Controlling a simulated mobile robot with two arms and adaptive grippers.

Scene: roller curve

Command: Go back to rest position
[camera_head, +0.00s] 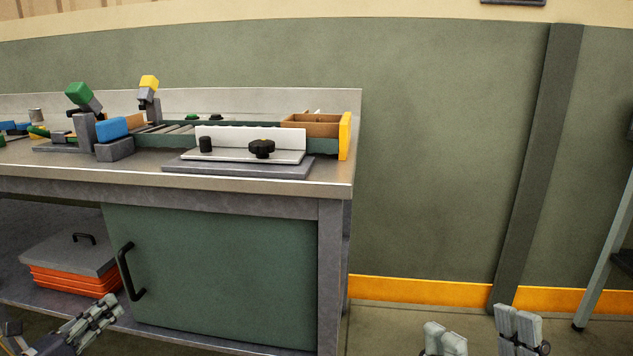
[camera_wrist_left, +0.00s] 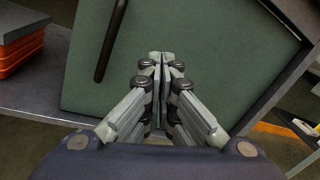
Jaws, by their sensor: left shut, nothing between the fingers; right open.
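My left gripper (camera_head: 108,304) is low at the lower left in the head view, in front of the workbench's lower part. In the left wrist view its fingers (camera_wrist_left: 161,58) are together with nothing between them, pointing at the green cabinet door (camera_wrist_left: 215,60). My right gripper (camera_head: 480,325) shows at the bottom edge, right of the bench, in front of the floor and wall. Its two fingers stand apart with nothing seen between them. The rest of it is cut off by the frame.
The workbench (camera_head: 335,185) carries a roller fixture with a white plate (camera_head: 270,138), black knob (camera_head: 261,149) and wooden box (camera_head: 308,125). Its cabinet door (camera_head: 215,270) has a black handle (camera_head: 130,272). An orange bin (camera_head: 70,281) sits on the lower shelf. Open floor lies right of the bench.

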